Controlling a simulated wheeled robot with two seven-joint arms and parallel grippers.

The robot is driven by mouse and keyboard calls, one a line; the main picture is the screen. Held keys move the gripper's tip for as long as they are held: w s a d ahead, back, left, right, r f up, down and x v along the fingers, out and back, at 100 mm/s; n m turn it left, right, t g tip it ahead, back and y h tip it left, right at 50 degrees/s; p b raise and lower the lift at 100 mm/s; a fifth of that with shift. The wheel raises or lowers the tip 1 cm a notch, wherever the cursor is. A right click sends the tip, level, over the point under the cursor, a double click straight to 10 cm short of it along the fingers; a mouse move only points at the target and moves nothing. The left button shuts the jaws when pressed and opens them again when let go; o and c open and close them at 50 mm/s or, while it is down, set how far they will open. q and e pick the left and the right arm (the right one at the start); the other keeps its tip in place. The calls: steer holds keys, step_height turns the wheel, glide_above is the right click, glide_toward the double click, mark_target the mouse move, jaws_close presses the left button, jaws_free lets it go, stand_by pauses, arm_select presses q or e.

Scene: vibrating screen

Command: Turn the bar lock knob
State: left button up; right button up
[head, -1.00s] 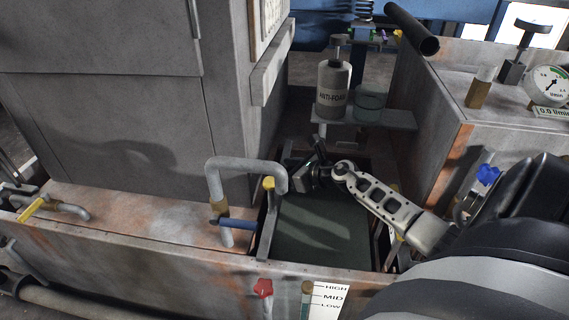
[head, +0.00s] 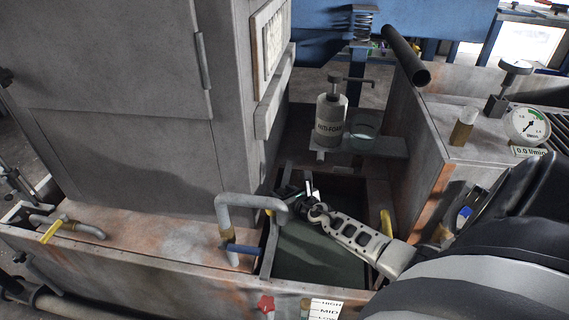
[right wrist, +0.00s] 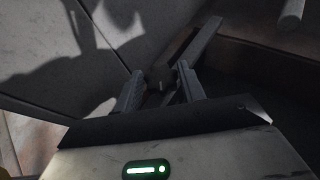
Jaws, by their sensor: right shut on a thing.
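My right gripper (head: 298,192) reaches in from the right over the dark tank opening, beside the grey cabinet. In the right wrist view, the right gripper's two grey fingers (right wrist: 161,88) stand on either side of a small dark knob (right wrist: 164,76), shut on it. A grey bar (right wrist: 203,40) runs from the knob up to the right. The knob is partly hidden by the fingers and too small to make out in the head view, so its turn angle is unclear. My left gripper is not in view.
A bent grey pipe (head: 224,212) with a blue handle (head: 243,249) stands just left of the gripper. The anti-foam bottle (head: 329,120) stands on a shelf (head: 386,146) behind it. A flow gauge (head: 527,124) is at the right. The tank's interior (head: 312,257) is open below.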

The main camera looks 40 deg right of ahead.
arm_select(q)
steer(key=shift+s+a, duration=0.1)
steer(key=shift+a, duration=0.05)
arm_select(e)
steer(key=shift+m+h, duration=0.3)
steer(key=o, duration=1)
steer(key=shift+s+a+r+p, duration=0.15)
steer(key=shift+s+r+p, duration=0.1)
steer(key=shift+s+p, duration=0.2)
arm_select(q)
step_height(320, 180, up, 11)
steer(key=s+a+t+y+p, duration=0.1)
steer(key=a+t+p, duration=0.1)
steer(key=p, duration=0.3)
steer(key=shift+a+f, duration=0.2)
arm_select(e)
steer(key=shift+v, duration=7.45)
